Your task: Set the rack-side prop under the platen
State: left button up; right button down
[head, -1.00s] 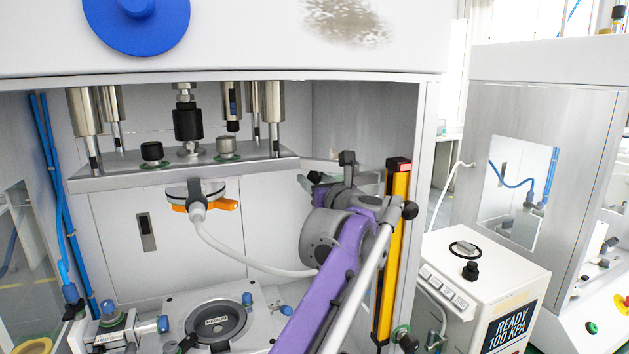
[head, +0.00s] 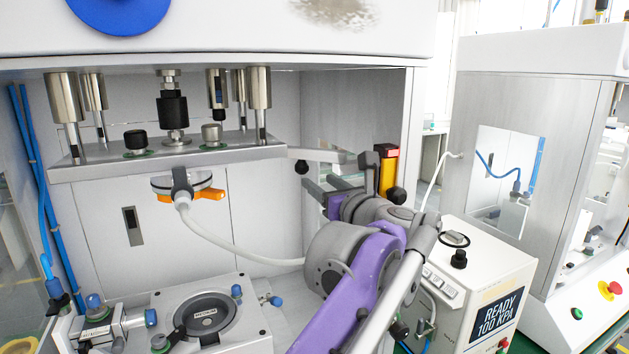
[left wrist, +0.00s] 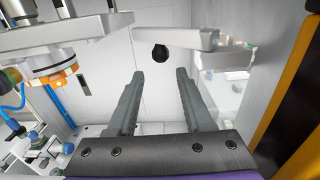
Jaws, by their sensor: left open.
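The platen (head: 235,150) is a grey plate hanging raised in the press on steel columns; its edge also shows in the left wrist view (left wrist: 70,36). A grey bar (head: 318,155) with a black ball knob (head: 301,167) reaches out beside the platen's right end. It looks like the prop, but I cannot be sure. In the left wrist view the bar (left wrist: 175,38) and knob (left wrist: 160,53) are beyond my fingers. My left gripper (head: 322,180) is open and empty, just below and right of the knob, apart from it. My right gripper is out of view.
A round disc with an orange tab (head: 205,195) and pale hose hangs under the platen. A base block with a round die (head: 207,315) lies below. A yellow post (head: 388,172) stands at the right opening edge. A white control box (head: 480,275) stands outside.

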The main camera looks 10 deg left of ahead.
aim_at(303, 163)
pick_arm(q)
jog(key=shift+s+d, duration=0.15)
jog(key=shift+o, duration=0.3)
jog(key=shift+o, duration=1.1)
jog(key=shift+r, duration=0.1)
jog(key=a+m+t+h, duration=0.1)
jog(key=a+m+h, duration=0.1)
jog(key=w+a+m+t+h, duration=0.1)
jog(key=a+m+h, duration=0.1)
jog(key=h, duration=0.1)
jog(key=a+m+t+h, duration=0.1)
jog(key=a+m+h, duration=0.1)
jog(key=h, duration=0.1)
jog(key=shift+w+r+t, duration=0.1)
jog(key=shift+w+t, duration=0.1)
jog(key=shift+t, duration=0.1)
jog(key=w, duration=0.3)
jog(key=w+a, duration=0.1)
jog(key=w, duration=0.3)
jog(key=w+p, duration=0.1)
jog(key=w, duration=0.2)
jog(key=shift+w+a, duration=0.15)
jog(key=shift+w, duration=0.05)
